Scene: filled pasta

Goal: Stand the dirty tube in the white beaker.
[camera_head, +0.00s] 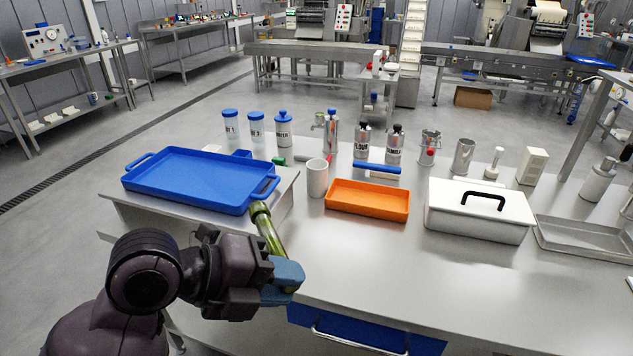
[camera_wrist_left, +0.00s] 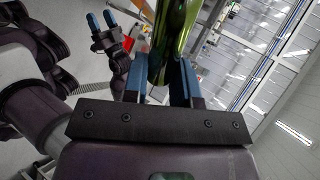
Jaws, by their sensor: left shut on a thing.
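The dirty tube (camera_head: 270,232), clear with a green tint, is in my left gripper (camera_head: 283,272). It tilts up and left, its top near the blue tray's front right corner. In the left wrist view the tube (camera_wrist_left: 173,40) stands between the two blue fingers of my left gripper (camera_wrist_left: 170,82), which is shut on it. The white beaker (camera_head: 317,179) stands upright on the table, beyond and right of the tube and apart from it. My right gripper (camera_wrist_left: 102,22) shows in the left wrist view with its blue fingertips apart and nothing between them.
A blue tray (camera_head: 196,198) lies left of the beaker, and an orange tray (camera_head: 368,211) right of it. A white lidded box (camera_head: 478,227) stands farther right. Lidded jars (camera_head: 283,128) and metal canisters stand behind. The table's front (camera_head: 390,270) is clear.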

